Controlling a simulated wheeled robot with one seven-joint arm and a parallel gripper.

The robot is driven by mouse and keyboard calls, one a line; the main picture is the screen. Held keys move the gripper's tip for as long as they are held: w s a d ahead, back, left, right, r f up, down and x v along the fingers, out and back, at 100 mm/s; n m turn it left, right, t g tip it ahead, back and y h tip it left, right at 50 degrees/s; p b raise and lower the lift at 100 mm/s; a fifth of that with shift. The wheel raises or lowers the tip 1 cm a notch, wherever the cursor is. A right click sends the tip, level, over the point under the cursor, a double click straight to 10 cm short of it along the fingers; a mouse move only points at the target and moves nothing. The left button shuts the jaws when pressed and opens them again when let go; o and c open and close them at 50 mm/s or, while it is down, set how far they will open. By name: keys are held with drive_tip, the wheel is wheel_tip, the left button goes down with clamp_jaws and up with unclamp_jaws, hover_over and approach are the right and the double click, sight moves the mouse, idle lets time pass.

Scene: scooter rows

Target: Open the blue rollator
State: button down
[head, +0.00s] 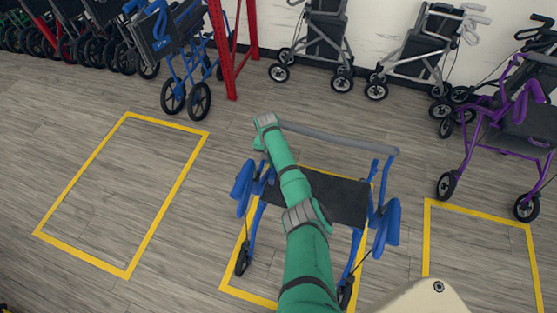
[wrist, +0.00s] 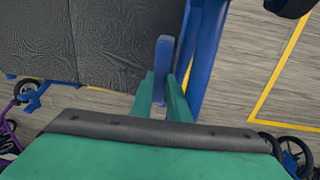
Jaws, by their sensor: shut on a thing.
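The blue rollator (head: 388,225) stands upright in the middle of the head view, its two side frames apart and its dark seat (head: 340,200) spread between them. A grey backrest bar (head: 345,138) spans its far side. In the wrist view the dark seat (wrist: 120,40) looks flat, with a fold line across it. My gripper (wrist: 161,92) is shut on an upright blue tab (wrist: 163,58) at the seat's edge, beside a blue frame tube (wrist: 204,55). In the head view my green arm covers part of the rollator's left side and hides the fingertips.
Yellow floor outlines lie under the rollator, at left (head: 170,205) and at right (head: 480,212). A folded blue rollator (head: 180,60) stands by a red post (head: 222,50). Grey rollators (head: 320,45) line the wall. A purple rollator (head: 500,130) stands at right. The left outline is empty.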

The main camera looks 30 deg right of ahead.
drive_tip(key=shift+a+f, duration=0.5)
drive_tip(key=shift+a, duration=0.25)
drive_tip(key=c, duration=1.7)
unclamp_jaws()
drive_tip(key=shift+a+f, duration=0.1)
drive_tip(key=shift+a, duration=0.25)
drive_tip(key=shift+d+r, duration=0.2)
drive_tip(key=shift+d, duration=0.35)
drive_tip(key=r, duration=1)
drive_tip(key=shift+w+a+r, duration=0.3)
drive_tip(key=shift+a+r, duration=0.05)
